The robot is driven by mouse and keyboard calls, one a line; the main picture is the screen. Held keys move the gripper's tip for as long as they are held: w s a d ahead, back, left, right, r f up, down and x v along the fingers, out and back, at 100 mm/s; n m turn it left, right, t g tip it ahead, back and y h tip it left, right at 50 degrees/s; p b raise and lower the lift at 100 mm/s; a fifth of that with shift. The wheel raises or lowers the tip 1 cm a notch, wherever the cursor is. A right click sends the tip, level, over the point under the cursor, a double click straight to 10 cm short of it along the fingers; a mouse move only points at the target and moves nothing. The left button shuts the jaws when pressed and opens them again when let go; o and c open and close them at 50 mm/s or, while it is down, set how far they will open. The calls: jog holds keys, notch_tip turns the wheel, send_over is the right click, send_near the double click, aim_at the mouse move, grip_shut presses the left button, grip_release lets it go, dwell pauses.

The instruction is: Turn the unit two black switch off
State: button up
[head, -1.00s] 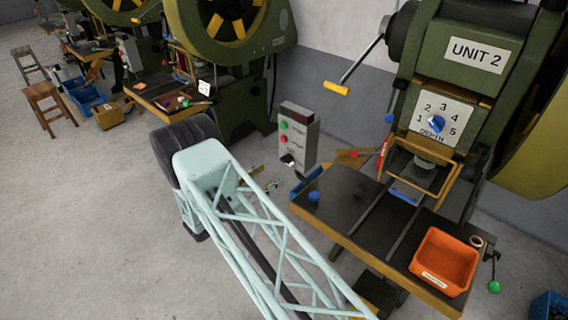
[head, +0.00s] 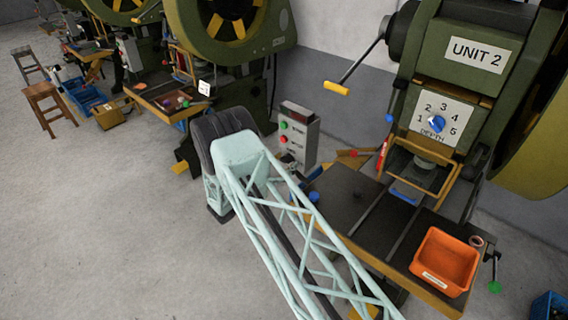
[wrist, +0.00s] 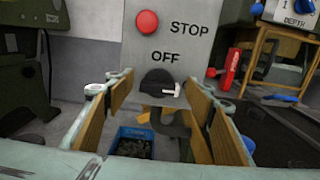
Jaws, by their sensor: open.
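The unit two control box (head: 312,135) is a grey upright box beside the press, with a green and a red button in the head view. In the wrist view the red STOP button (wrist: 147,22) sits above the word OFF on the panel (wrist: 200,45). Below OFF is the black switch (wrist: 156,77), a round knob with a white mark at its lower right. My gripper (wrist: 161,90) is open, with one finger on each side of the switch and nothing held. Contact with it cannot be told.
The UNIT 2 press (head: 470,70) has a blue depth knob (head: 436,123). Its worktable (head: 345,205) carries an orange bin (head: 418,262) at the right. In the wrist view a blue bin (wrist: 125,134) with dark pieces shows below the switch. Open floor lies to the left.

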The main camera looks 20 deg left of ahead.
jog(key=c, duration=0.8)
jog(key=shift+c, duration=0.2)
jog(key=shift+n+b, duration=0.3)
jog(key=shift+n, duration=0.2)
jog(key=n+b, duration=0.1)
jog(key=n, duration=0.2)
jog(key=shift+w+a, duration=0.1)
jog(key=n+b, duration=0.1)
jog(key=n, duration=0.2)
jog(key=shift+a+f+n, duration=0.1)
jog(key=shift+n, duration=0.2)
jog(key=n+b, duration=0.1)
jog(key=n, duration=0.4)
jog(key=shift+a, duration=0.1)
jog(key=shift+w+f+n, duration=0.1)
jog(key=shift+n, duration=1.25)
jog(key=shift+f+n, duration=0.1)
jog(key=shift+n, duration=1.25)
